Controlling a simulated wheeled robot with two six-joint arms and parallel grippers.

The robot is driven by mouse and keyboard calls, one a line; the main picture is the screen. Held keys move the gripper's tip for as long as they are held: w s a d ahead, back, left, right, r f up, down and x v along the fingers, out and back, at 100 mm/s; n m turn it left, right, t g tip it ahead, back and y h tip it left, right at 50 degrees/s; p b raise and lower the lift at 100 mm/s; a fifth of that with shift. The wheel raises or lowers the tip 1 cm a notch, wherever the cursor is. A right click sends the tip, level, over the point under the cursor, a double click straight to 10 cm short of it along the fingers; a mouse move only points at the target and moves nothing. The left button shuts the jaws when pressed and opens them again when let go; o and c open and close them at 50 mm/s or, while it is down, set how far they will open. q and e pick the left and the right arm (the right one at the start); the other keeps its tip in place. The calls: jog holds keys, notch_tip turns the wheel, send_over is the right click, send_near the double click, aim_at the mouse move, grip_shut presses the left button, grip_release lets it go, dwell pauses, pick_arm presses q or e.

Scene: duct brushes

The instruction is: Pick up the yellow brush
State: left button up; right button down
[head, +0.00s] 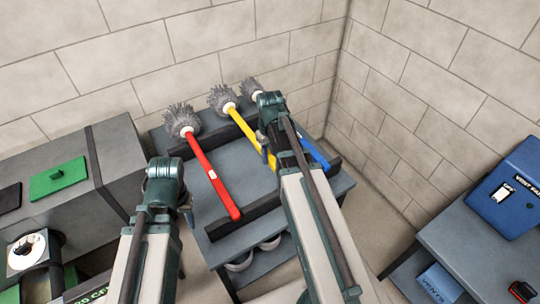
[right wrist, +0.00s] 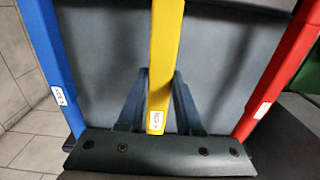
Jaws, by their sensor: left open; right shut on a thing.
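The yellow brush (head: 244,126) lies on a sloping grey rack between a red and a blue brush, its bristled head toward the wall. My right gripper (head: 268,152) is at the lower part of its handle. In the right wrist view, the fingers of the right gripper (right wrist: 160,82) are shut on the yellow handle (right wrist: 166,45), one on each side. The handle's labelled end is near the dark rack bar. My right arm hides part of the handle in the head view. My left gripper (head: 166,172) is open and empty, left of the rack; its fingertips are hard to see.
The red brush (head: 211,178) lies left of the yellow one. The blue brush (head: 315,157) lies right, partly behind my arm. The dark front bar (head: 244,216) crosses the rack (head: 238,187). A grey duct stands left and a bench with a blue box (head: 507,200) right.

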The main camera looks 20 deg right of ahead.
jog(key=s+a+r+p, duration=0.1)
jog(key=s+a, duration=0.7)
jog(key=a, duration=0.5)
jog(key=shift+s+a+r, duration=0.2)
jog(key=shift+s, duration=0.2)
jog(key=shift+r, duration=0.1)
notch_tip(320, 180, up, 5)
jog(key=p, duration=0.5)
